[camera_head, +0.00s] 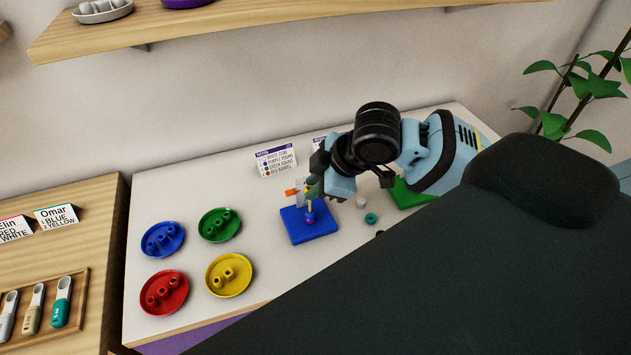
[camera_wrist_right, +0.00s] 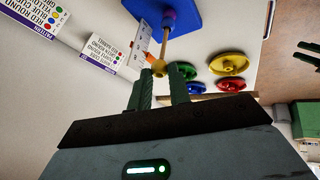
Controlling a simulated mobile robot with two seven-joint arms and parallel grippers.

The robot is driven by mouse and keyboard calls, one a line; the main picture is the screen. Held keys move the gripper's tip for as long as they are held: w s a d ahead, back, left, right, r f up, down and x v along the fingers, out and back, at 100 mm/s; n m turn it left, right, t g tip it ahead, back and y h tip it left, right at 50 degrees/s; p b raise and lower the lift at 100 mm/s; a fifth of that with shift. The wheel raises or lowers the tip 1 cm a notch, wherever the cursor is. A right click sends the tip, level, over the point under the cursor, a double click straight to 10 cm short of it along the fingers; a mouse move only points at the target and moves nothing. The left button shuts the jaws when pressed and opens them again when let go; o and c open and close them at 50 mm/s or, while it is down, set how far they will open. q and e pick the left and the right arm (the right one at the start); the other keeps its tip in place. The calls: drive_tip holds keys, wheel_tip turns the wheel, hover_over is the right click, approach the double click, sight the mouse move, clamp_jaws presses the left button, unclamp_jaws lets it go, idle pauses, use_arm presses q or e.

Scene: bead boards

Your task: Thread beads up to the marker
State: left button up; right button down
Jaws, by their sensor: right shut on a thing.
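The blue board (camera_head: 312,228) stands on the white table with an upright rod. A purple bead (camera_head: 310,217) sits low on the rod; it also shows in the wrist view (camera_wrist_right: 168,18). An orange marker (camera_head: 291,192) sticks out beside the rod on a white scale strip (camera_wrist_right: 140,45). My right gripper (camera_wrist_right: 163,75) is shut on a yellow bead (camera_wrist_right: 159,69) at the rod's free end. I cannot tell whether the bead is around the rod or just at its tip. My left gripper (camera_wrist_right: 306,56) shows at the wrist view's edge, its dark fingers apart and empty.
Blue (camera_head: 162,240), green (camera_head: 219,225), red (camera_head: 164,293) and yellow (camera_head: 229,275) dishes hold beads left of the board. A pattern card (camera_head: 276,160) stands behind. A green board (camera_head: 405,196), a teal ring (camera_head: 371,218) and a pale bead (camera_head: 361,202) lie to the right.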

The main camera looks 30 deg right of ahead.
drive_tip(key=shift+f, duration=1.3)
idle(0.4)
drive_tip(key=c, duration=1.2)
unclamp_jaws()
drive_tip(key=shift+c, duration=0.2)
drive_tip(key=v, duration=0.8)
drive_tip(key=shift+f, duration=0.1)
